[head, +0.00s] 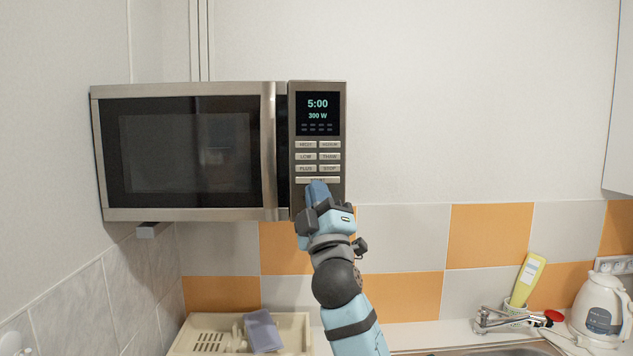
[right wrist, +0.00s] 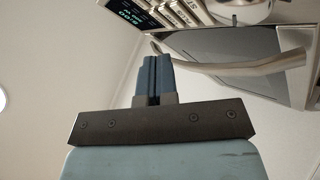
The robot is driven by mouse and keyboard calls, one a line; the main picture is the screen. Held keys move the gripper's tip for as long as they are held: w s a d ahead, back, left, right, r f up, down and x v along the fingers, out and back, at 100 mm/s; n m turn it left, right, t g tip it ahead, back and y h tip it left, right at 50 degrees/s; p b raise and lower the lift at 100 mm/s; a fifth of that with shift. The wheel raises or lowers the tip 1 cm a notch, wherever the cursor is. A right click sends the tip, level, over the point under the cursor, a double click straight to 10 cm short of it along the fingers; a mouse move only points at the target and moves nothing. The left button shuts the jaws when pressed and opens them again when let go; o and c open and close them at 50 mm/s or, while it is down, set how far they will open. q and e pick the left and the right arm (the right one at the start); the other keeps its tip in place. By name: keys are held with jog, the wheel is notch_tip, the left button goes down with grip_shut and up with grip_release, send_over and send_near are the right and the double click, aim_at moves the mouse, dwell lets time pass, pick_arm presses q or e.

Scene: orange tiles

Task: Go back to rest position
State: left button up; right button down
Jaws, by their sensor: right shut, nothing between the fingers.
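My right gripper (head: 317,190) is raised in front of the lower part of the microwave's control panel (head: 320,150). Its fingers are shut with nothing between them. In the right wrist view the blue fingers (right wrist: 156,78) are together, pointing up toward the panel's buttons. Whether the fingertips touch the panel cannot be told. The wall-mounted microwave (head: 190,150) has its door closed, and its display (head: 318,113) reads 5:00 and 300 W. The gripper covers the lowest part of the panel. My left gripper is not in view.
Below are a beige dish rack (head: 200,342) with a purple item (head: 262,331), a tap (head: 500,318), a yellow bottle (head: 527,278) and a white kettle (head: 599,308) on the right. A white cabinet (head: 619,110) is at the upper right. The space right of the microwave is free.

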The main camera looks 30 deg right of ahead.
jog(key=a+f+g+y, duration=0.3)
jog(key=a+f+y, duration=0.1)
jog(key=f, duration=1.3)
jog(key=a+f+g+y, duration=0.3)
jog(key=f+y, duration=0.2)
jog(key=f, duration=1.1)
jog(key=s+a+f+m+g+y, duration=0.1)
jog(key=s+a+f+g, duration=0.3)
jog(key=s+f, duration=0.9)
jog(key=s+a+f+m+g+y, duration=0.2)
jog(key=s+a+f+m+g, duration=0.2)
jog(key=s+f, duration=0.9)
notch_tip(320, 180, down, 4)
jog(key=shift+s+a+f, duration=0.1)
jog(key=shift+s+a, duration=0.15)
jog(key=shift+a, duration=0.25)
